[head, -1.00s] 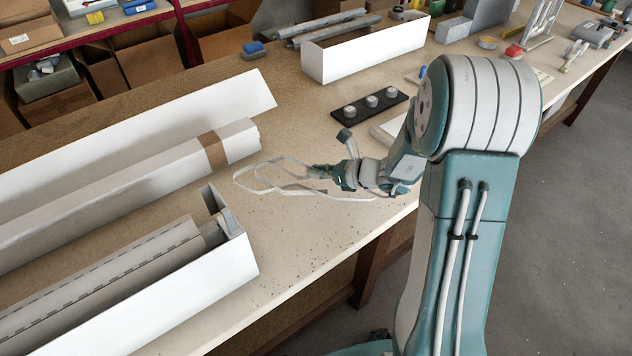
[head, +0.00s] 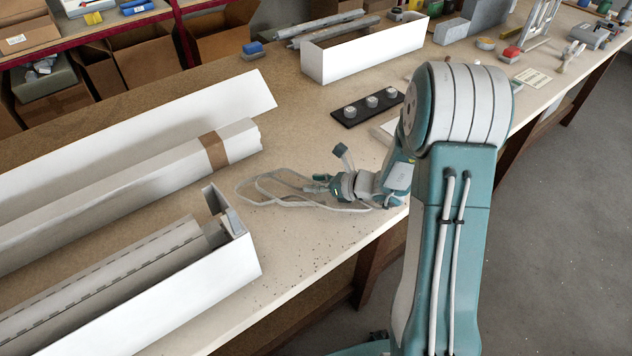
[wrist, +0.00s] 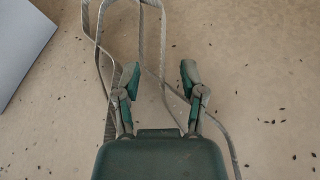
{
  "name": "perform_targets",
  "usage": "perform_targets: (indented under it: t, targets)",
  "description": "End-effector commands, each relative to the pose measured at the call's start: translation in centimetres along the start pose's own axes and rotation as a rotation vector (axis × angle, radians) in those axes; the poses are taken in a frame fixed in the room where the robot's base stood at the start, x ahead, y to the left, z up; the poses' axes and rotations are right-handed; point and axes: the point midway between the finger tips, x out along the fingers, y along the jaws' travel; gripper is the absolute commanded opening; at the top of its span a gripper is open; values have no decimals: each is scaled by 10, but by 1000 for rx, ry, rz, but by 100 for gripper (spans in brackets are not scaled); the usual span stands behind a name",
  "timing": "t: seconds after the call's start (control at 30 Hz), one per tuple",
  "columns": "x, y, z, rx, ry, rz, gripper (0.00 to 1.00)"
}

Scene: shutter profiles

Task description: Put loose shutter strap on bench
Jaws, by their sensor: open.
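The shutter strap (head: 262,203) is a grey-white webbing lying in loose loops on the bench (head: 290,250), right of the open shutter box. My gripper (head: 315,184) is low over the bench at the strap's right end. In the wrist view my gripper (wrist: 158,77) has its two green-padded fingers spread apart. Strap runs (wrist: 163,50) pass behind and between the fingers, and another run lies left of them. Nothing is clamped. I cannot tell whether the fingers touch the strap.
A white box (head: 225,262) holding a shutter profile and a taped long carton (head: 130,185) fill the left. A black plate with knobs (head: 368,105) and a white box (head: 370,48) stand behind. Dark crumbs dot the bench. The bench's front edge is close.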

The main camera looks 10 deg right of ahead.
Motion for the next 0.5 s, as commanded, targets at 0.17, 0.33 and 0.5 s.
perform_targets:
  t: [0.17, 0.33, 0.5]
  targets:
    - [-7, 0, 2, 0, 0, -2, 53]
    - [-38, -1, 2, 1, -2, -5, 53]
    - [-74, -1, 2, 1, -2, -6, 53]
